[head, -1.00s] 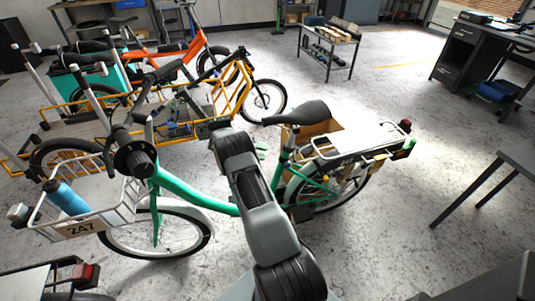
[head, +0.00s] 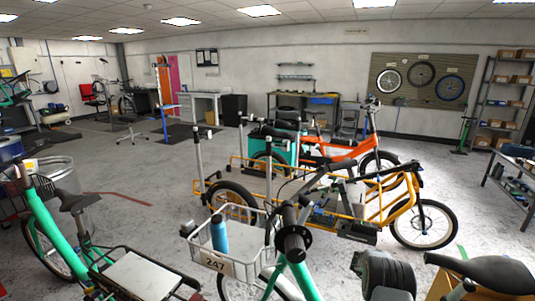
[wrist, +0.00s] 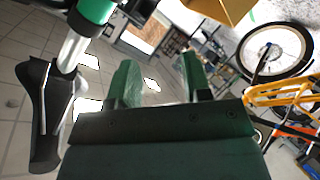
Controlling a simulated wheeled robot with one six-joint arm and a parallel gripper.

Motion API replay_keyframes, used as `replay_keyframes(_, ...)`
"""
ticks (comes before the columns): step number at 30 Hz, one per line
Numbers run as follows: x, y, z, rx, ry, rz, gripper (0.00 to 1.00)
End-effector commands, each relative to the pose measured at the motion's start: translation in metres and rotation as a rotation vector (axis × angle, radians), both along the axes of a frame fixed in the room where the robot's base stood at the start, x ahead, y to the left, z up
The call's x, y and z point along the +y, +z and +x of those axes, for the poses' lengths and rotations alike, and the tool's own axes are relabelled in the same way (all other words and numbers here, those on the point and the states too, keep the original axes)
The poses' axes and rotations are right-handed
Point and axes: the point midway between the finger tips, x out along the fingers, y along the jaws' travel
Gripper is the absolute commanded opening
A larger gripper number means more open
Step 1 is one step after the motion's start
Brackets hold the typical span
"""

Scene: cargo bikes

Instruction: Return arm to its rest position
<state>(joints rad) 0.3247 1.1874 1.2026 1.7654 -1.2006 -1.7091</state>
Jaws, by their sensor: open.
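My gripper (wrist: 160,86) shows in the wrist view with its two green fingers apart and nothing between them. A dark bike saddle on a silver post (wrist: 75,52) is close beside it at the left. The wrist picture is strongly tilted. In the head view only a dark grey part of my arm shows at the bottom edge, between the green bike (head: 296,268) and a black saddle (head: 490,272). The gripper itself is out of that view. The green bike's front basket (head: 228,262) holds a blue bottle (head: 219,233).
An orange-yellow cargo bike (head: 402,207) stands just beyond the green bike. Another green bike (head: 48,236) is at the left, near a metal bin (head: 62,175). A table (head: 515,180) stands at the right. Open floor (head: 150,215) lies at the left middle.

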Motion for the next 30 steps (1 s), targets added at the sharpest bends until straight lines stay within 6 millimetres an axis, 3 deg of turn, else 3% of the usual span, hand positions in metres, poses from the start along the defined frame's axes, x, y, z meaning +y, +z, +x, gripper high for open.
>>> replay_keyframes(2, 0.008, 0.010, 0.033, -0.209, 0.175, 0.041, 0.45)
replay_keyframes(5, 0.042, 0.031, 0.072, -0.436, 0.393, 0.188, 0.45)
replay_keyframes(6, 0.063, 0.043, 0.083, -0.505, 0.472, 0.272, 0.45)
replay_keyframes(8, 0.099, 0.061, 0.092, -0.581, 0.574, 0.421, 0.45)
replay_keyframes(9, 0.126, 0.075, 0.093, -0.610, 0.632, 0.530, 0.45)
replay_keyframes(11, 0.168, 0.097, 0.083, -0.617, 0.698, 0.701, 0.45)
replay_keyframes(14, 0.231, 0.130, 0.045, -0.545, 0.750, 0.956, 0.45)
replay_keyframes(15, 0.252, 0.142, 0.024, -0.493, 0.753, 1.037, 0.45)
replay_keyframes(19, 0.302, 0.183, -0.060, -0.281, 0.728, 1.217, 0.45)
replay_keyframes(24, 0.326, 0.230, -0.170, -0.005, 0.690, 1.248, 0.45)
replay_keyframes(27, 0.328, 0.252, -0.216, 0.098, 0.715, 1.199, 0.45)
replay_keyframes(30, 0.329, 0.271, -0.241, 0.133, 0.782, 1.137, 0.45)
